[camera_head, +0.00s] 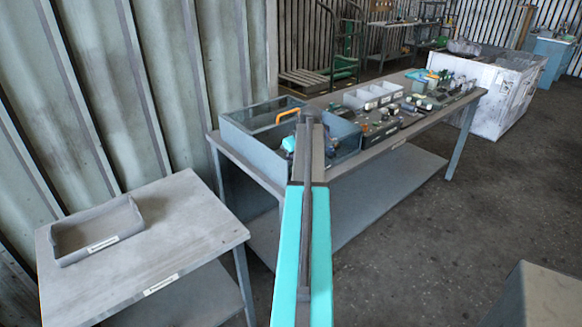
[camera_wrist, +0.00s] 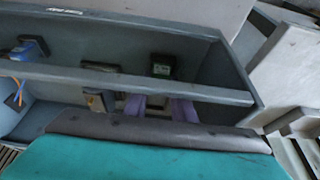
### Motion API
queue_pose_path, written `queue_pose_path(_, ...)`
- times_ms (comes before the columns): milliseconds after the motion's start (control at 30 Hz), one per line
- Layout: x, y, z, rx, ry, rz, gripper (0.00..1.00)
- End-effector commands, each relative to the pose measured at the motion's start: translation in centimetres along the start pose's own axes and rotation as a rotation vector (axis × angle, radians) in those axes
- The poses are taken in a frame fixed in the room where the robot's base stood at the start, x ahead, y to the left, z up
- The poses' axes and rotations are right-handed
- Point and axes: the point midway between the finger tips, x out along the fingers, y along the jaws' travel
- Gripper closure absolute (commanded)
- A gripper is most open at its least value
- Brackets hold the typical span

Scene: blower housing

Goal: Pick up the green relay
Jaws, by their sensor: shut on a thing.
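The green relay (camera_wrist: 163,66) is a small dark block with a green top. It shows in the wrist view inside a grey bin (camera_wrist: 205,60). My gripper (camera_wrist: 160,104) reaches into the bin with its two purple fingers, in line with the relay. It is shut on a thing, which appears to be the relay. A bin bar crosses in front and hides the contact between fingers and relay. In the head view the grey bin (camera_head: 257,152) stands at the near end of the long table, and my arm hides the gripper and relay.
Brown and dark blocks (camera_wrist: 97,98) and a blue part (camera_wrist: 30,48) lie left of the relay. The long table (camera_head: 405,138) also holds a light divided tray (camera_head: 372,97) and several parts. A side table (camera_head: 185,240) carries an open grey tray (camera_head: 97,232) with free room around it.

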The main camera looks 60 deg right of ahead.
Motion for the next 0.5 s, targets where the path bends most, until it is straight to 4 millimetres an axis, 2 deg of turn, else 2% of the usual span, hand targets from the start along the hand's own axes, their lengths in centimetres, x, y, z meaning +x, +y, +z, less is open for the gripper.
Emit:
queue_pose_path(267, -1.1, 0.1, -0.5, -0.001, 0.002, 0.002, 0.91)
queue_pose_path(500, -3.4, 0.1, -1.5, 0.0, 0.001, 0.002, 0.91)
